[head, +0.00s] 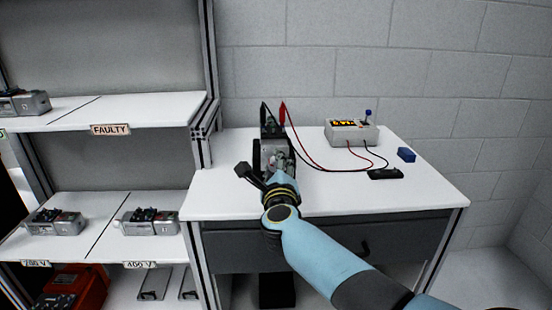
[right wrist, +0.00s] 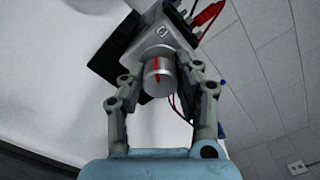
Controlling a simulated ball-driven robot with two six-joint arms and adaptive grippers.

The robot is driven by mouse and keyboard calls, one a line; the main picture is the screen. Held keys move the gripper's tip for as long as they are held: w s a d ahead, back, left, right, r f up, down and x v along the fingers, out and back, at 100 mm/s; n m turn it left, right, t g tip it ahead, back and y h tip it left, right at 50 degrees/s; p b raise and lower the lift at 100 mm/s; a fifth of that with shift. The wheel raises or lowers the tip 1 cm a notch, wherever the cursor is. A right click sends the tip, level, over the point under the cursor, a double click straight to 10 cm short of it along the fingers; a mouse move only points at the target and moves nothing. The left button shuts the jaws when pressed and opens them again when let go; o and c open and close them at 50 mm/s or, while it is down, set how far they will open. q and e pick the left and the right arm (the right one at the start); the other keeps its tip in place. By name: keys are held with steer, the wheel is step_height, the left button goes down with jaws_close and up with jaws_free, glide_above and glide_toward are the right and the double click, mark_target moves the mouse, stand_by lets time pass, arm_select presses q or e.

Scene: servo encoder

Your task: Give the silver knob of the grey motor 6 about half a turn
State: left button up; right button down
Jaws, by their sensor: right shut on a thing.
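The grey motor (right wrist: 166,30) sits in a black holder on the white table, with a small number label on its face. It also shows in the head view (head: 276,152), partly hidden by my right gripper (head: 280,172). The silver knob (right wrist: 157,84) sticks out of the motor's face and has a red line, nearly upright in the right wrist view. My right gripper (right wrist: 160,76) is shut on the silver knob, one finger on each side. My left gripper is not in view.
Red and black probes (head: 283,112) stand at the motor, with wires to a grey meter (head: 351,131). A black block (head: 385,174) and a blue block (head: 406,154) lie on the white table (head: 420,190). Shelves (head: 150,106) on the left hold several grey motors.

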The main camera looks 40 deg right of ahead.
steer(key=n+p, duration=0.2)
steer(key=n, duration=0.2)
steer(key=shift+r+n+p, duration=0.15)
steer(key=shift+n+p, duration=0.15)
steer(key=shift+p, duration=0.05)
steer(key=shift+n+p, duration=0.95)
steer(key=shift+n, duration=1.05)
steer(key=c, duration=0.9)
jaws_free()
steer(key=shift+c, duration=0.2)
steer(key=v, duration=1.2)
steer(key=shift+a, duration=0.1)
